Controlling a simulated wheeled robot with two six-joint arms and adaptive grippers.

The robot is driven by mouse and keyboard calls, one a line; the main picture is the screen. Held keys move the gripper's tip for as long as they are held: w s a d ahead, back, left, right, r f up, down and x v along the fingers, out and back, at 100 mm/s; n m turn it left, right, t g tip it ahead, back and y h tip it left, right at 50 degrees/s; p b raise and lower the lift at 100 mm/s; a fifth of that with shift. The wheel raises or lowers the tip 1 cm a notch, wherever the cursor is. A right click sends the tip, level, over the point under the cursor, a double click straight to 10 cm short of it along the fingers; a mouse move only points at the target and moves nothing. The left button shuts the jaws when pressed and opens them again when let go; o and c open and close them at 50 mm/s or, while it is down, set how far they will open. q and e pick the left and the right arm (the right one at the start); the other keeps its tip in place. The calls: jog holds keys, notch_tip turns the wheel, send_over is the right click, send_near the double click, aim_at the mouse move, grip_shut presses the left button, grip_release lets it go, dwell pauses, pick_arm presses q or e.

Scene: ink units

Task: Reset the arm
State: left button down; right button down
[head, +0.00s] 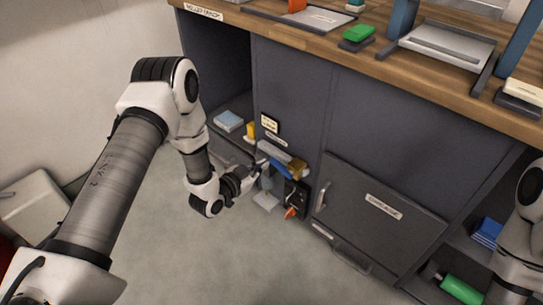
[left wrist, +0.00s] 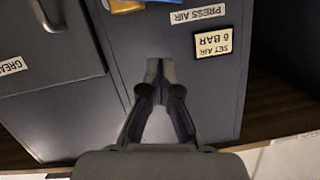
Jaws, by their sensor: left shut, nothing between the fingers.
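My left arm (head: 115,180) comes in from the left and reaches down in front of the dark cabinet. My left gripper (head: 260,166) is in front of the cabinet, near a small press unit (head: 284,172) with blue and yellow parts. In the left wrist view the gripper (left wrist: 161,70) is shut with nothing between its fingertips, against a dark panel. Part of my right arm (head: 520,240) shows at the right edge; its gripper is out of view.
A wooden worktop (head: 300,38) with fixtures and a green block (head: 358,33) runs above the cabinet. A closed cabinet door (head: 375,205) is to the right. A "SET AIR 6 BAR" label (left wrist: 213,43) is on the panel. The grey floor (head: 200,265) is clear.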

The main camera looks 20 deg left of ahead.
pick_arm(q)
jog(key=v, duration=0.2)
jog(key=shift+s+r, duration=0.1)
jog(key=shift+s, duration=0.15)
